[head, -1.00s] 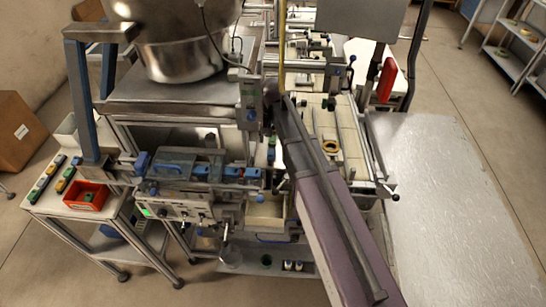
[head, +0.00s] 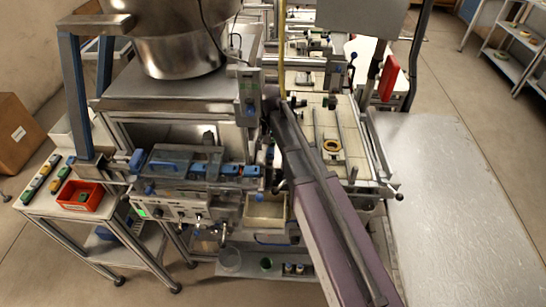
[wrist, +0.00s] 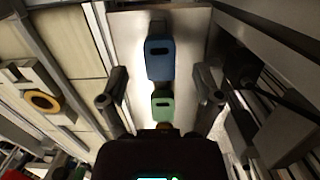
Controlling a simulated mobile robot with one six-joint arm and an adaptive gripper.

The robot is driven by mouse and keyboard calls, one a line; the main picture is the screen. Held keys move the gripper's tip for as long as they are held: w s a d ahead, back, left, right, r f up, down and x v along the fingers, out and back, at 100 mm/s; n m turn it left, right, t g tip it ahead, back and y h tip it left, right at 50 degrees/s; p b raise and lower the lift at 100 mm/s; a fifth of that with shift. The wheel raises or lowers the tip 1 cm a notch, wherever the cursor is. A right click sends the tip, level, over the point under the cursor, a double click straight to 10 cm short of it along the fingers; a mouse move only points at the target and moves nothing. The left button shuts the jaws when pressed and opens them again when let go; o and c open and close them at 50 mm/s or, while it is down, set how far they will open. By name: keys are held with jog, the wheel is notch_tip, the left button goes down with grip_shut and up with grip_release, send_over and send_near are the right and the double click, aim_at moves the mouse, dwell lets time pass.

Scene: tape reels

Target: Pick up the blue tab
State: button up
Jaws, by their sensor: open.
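The blue tab (wrist: 159,60) shows in the wrist view, a rounded block with a dark slot. It lies on a bright metal strip, above the picture's middle. A green tab (wrist: 162,105) with a similar slot lies just below it in the picture. My gripper (wrist: 161,84) is open, with one finger on each side of the strip and bare space between fingers and tabs. I see no contact, and the height of the fingers above the tabs is hard to tell. In the head view my arm hides the gripper, and I cannot make out the blue tab there for sure.
A yellow tape ring (wrist: 40,101) sits in a holder left of the strip; it also shows in the head view (head: 332,146). Dark metal machine parts stand close on the right in the wrist view. A red bin (head: 80,197) stands on a side table.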

jog(key=shift+s+f+b, duration=0.15)
jog(key=shift+f+b, duration=0.35)
jog(key=shift+f, duration=0.3)
jog(key=c, duration=0.8)
